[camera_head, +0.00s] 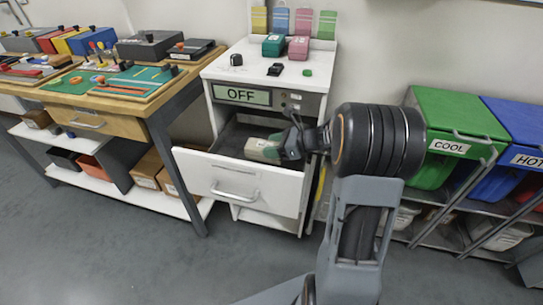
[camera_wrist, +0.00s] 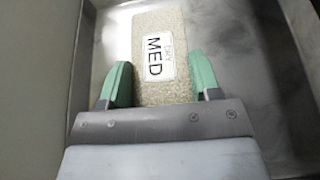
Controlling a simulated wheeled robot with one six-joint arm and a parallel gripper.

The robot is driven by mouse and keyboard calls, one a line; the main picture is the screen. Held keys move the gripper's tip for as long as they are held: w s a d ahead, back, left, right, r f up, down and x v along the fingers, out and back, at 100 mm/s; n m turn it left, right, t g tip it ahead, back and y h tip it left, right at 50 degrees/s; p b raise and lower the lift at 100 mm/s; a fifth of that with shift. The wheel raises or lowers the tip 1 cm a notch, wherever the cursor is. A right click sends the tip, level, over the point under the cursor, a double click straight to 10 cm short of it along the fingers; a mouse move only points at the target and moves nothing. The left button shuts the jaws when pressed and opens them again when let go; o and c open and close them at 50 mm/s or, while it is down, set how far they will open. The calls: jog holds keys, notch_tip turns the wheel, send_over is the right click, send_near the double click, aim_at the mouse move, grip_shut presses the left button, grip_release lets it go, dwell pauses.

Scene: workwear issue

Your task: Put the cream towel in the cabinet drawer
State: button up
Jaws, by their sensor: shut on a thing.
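The cream towel (camera_head: 258,148) is a small folded block inside the open cabinet drawer (camera_head: 233,187), towards its right side. In the wrist view the towel (camera_wrist: 150,92) has a white label reading MED. My gripper (camera_head: 283,148) reaches into the drawer from the right. In the wrist view its green fingers (camera_wrist: 160,78) stand on either side of the towel, shut on it. The grey drawer floor (camera_wrist: 245,50) lies around the towel. I cannot tell whether the towel touches the floor. The drawer is pulled out from the white cabinet (camera_head: 318,62).
The cabinet has an OFF panel (camera_head: 241,95) above the drawer, with green and pink boxes (camera_head: 298,48) on top. A workbench (camera_head: 118,105) stands left. Green COOL (camera_head: 447,125) and blue HOT (camera_head: 510,130) bins stand right. Grey floor is clear in front.

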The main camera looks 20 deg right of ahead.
jog(key=shift+w+a+f+b, duration=0.15)
jog(key=shift+f+b, duration=0.35)
jog(key=shift+f, duration=0.5)
jog(key=shift+w+d+f+b, duration=0.1)
jog(key=shift+w+f+b, duration=0.15)
jog(key=shift+f+b, duration=0.5)
jog(key=shift+f, duration=0.35)
jog(key=o, duration=1)
jog(key=shift+r+p, duration=0.2)
jog(key=shift+p, duration=0.1)
jog(key=p+v, duration=0.3)
jog(key=v, duration=0.9)
jog(key=shift+f, duration=0.15)
